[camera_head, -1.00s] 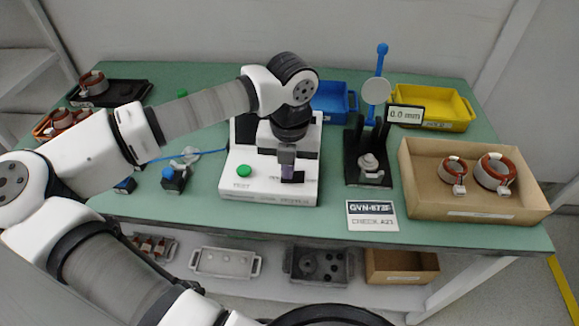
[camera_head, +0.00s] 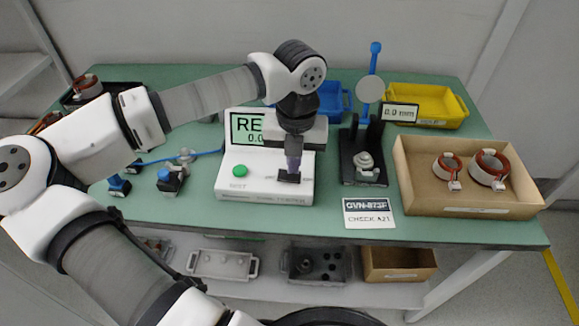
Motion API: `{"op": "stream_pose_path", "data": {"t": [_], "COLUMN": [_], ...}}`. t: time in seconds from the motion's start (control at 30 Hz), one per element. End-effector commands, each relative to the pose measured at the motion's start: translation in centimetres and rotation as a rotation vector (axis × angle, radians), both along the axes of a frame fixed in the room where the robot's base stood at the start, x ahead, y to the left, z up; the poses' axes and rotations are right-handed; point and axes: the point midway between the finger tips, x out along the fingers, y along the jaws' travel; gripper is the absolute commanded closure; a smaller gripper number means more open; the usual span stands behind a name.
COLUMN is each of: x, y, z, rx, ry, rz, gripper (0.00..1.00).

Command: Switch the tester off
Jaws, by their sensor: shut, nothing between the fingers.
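The tester (camera_head: 225,185) is a white box on the green table, with a green button (camera_head: 240,171) at its left front. Its screen (camera_head: 246,128) is lit and shows "RE" and "0.0"; my arm hides the rest. A black switch (camera_head: 289,178) sits at the right front of its top. My gripper (camera_head: 293,169) is shut and empty, pointing down with its fingertips at or just above the switch. I cannot tell whether they touch it.
A cardboard box (camera_head: 470,210) with two copper-wound stators stands to the right. Blue and yellow (camera_head: 428,105) bins stand behind.

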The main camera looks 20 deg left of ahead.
Motion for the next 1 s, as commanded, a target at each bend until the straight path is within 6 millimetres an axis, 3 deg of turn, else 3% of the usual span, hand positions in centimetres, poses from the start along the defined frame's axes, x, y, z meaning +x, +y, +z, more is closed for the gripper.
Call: {"op": "stream_pose_path", "data": {"t": [0.03, 0.3, 0.5, 0.7, 1.0], "x": [0.6, 1.0, 1.0, 1.0, 1.0], "y": [0.0, -0.1, -0.2, -0.2, -0.2], "z": [1.7, 7.6, 10.9, 12.1, 12.2], "rx": [0.004, 0.008, 0.007, 0.007, 0.007], "ry": [-0.004, -0.007, -0.006, -0.004, -0.004], "rz": [0.001, 0.003, 0.004, 0.002, 0.003], "gripper": [1.00, 1.00, 1.00, 1.00, 1.00]}}
